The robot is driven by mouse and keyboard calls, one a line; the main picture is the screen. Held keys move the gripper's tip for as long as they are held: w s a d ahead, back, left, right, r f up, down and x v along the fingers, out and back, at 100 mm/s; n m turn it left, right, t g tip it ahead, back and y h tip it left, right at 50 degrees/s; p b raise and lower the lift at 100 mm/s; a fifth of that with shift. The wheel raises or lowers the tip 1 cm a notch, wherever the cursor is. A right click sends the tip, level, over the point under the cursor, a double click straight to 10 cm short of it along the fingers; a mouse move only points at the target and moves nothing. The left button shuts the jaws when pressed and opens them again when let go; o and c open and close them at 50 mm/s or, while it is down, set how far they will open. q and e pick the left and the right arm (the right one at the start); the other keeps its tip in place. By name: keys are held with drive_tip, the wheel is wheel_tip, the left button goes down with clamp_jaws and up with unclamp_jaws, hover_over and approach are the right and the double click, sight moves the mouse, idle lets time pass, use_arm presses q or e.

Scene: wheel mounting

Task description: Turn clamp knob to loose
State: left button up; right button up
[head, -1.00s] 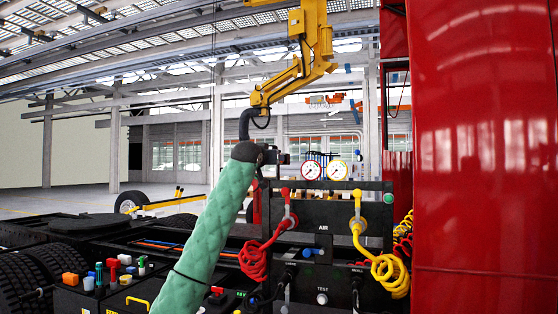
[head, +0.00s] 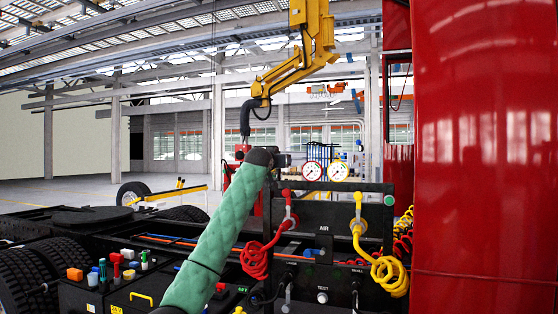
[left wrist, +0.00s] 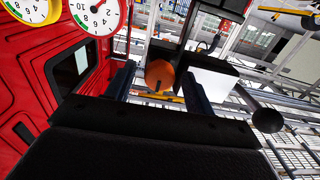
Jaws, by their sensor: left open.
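An orange rounded knob (left wrist: 160,73) shows in the left wrist view between the two dark fingers of my left gripper (left wrist: 158,82). It looks like the clamp knob; I cannot tell whether the fingers touch it. The fingers are apart, one on each side of it in the picture. In the head view my left arm has a green padded sleeve, and the left gripper (head: 283,160) is a small dark shape at its upper end, beside the gauges. I cannot make out the knob in the head view. My right gripper is in neither view.
Two round gauges (head: 325,171) stand above a black air panel (head: 325,212) with red and yellow coiled hoses. A red cab wall (head: 480,150) fills the right. A yellow hoist arm (head: 300,65) hangs above. A white box (left wrist: 210,76) shows beside the fingers in the wrist view.

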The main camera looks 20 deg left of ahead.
use_arm(q)
drive_tip(key=shift+c, duration=0.2)
drive_tip(key=c, duration=0.9)
drive_tip(key=shift+f, duration=0.1)
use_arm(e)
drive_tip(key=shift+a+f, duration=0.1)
